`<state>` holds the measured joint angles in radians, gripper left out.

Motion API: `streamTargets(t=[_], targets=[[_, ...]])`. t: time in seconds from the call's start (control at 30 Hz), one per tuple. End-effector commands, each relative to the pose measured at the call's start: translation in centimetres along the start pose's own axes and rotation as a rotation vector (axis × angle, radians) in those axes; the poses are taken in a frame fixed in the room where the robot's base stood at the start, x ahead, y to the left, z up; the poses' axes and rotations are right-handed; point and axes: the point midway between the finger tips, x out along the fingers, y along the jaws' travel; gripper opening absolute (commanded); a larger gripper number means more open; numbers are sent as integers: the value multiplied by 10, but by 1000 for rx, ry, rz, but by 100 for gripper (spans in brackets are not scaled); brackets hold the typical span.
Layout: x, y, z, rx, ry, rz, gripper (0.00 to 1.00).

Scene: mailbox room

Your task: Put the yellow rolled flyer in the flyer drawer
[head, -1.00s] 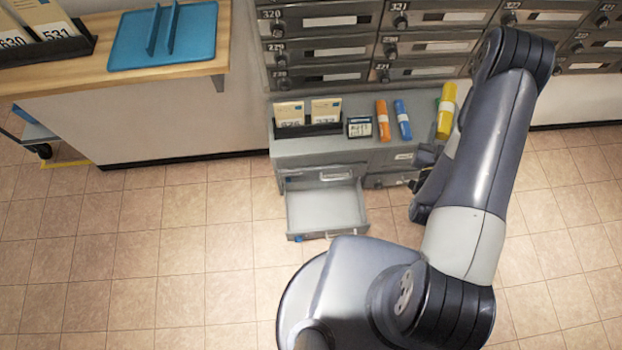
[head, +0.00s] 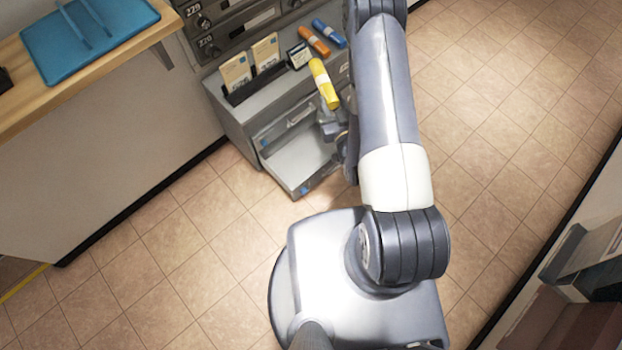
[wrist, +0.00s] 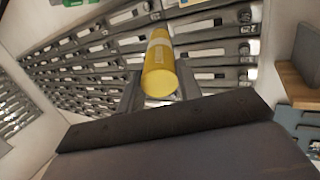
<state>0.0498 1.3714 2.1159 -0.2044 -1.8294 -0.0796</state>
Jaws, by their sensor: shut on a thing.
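The yellow rolled flyer (head: 324,84) is held upright, slightly tilted, in my gripper (head: 336,122), just in front of the grey cabinet. In the wrist view the flyer (wrist: 159,68) stands between the two fingers of my gripper (wrist: 158,85), which are shut on it. An open, empty-looking drawer (head: 297,165) sticks out of the cabinet's lower front, below and to the left of the flyer. My arm hides the right side of the cabinet.
On the cabinet top (head: 216,85) stand a card rack (head: 250,84), a small dark box (head: 299,55), an orange roll (head: 313,41) and a blue roll (head: 329,33). A wooden counter (head: 140,40) with a blue tray is at left. The tiled floor is clear.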

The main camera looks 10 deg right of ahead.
Motion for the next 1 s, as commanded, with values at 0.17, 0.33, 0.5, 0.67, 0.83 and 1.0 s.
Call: streamTargets(t=[0.17,0.33,0.5,0.67,0.83,1.0], targets=[[2,-11,76,-8,-34,-73,12],[2,-22,132,-16,-61,-147,12],[-1,-33,188,-25,-85,-222,12],[-4,-44,239,-34,-101,-294,12],[-9,-55,287,-43,-114,-365,12],[-14,-63,317,-49,-121,-417,12]])
